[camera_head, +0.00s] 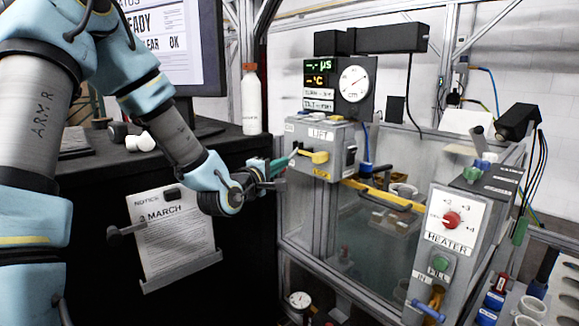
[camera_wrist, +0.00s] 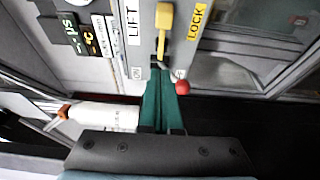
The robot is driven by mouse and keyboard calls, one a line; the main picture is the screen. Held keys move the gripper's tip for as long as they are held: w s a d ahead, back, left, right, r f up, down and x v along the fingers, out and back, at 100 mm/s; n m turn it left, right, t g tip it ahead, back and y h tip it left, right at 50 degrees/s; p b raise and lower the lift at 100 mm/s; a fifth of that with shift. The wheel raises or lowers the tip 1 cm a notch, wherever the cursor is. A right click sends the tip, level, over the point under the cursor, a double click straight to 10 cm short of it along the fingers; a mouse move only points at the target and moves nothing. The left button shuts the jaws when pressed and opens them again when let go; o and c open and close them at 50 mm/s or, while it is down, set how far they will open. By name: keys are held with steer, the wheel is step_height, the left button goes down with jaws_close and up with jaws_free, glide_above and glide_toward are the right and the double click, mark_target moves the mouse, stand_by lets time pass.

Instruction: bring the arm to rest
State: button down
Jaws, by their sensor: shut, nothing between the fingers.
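My gripper (camera_head: 278,166) is at the left side of the grey LIFT box (camera_head: 330,136) in the head view. Its green fingers are together with nothing between them. In the wrist view the closed fingers of my gripper (camera_wrist: 162,84) point at the face of the LIFT box (camera_wrist: 183,48), close to a small metal lever. I cannot tell whether they touch it. A yellow handle (camera_wrist: 164,18) is just beyond the fingertips, and it also shows in the head view (camera_head: 314,156). A red ball knob (camera_wrist: 182,87) is right beside the fingers.
A white bottle (camera_head: 251,102) stands on the dark cabinet behind my arm. A glass-walled tank (camera_head: 375,245) is below the LIFT box. A heater box (camera_head: 455,222) and a rack with cups stand at the right. A monitor (camera_head: 165,40) is at the upper left.

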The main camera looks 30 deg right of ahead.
steer(key=a+f+m+g+y, duration=0.1)
steer(key=a+f+m+y, duration=0.3)
steer(key=a, duration=0.8)
steer(key=a+f+m+g+y, duration=0.1)
steer(key=a+f+g+y, duration=0.1)
steer(key=a+f+y, duration=0.75)
steer(key=s+a+r+m+g, duration=0.1)
steer(key=s+a+g, duration=0.1)
steer(key=s+a, duration=0.4)
steer(key=s+a+r+m+g+y, duration=0.1)
steer(key=s+a+g, duration=0.2)
steer(key=s+a, duration=0.4)
steer(key=a, duration=0.5)
steer(key=shift+r+m, duration=0.2)
steer(key=shift+m, duration=0.2)
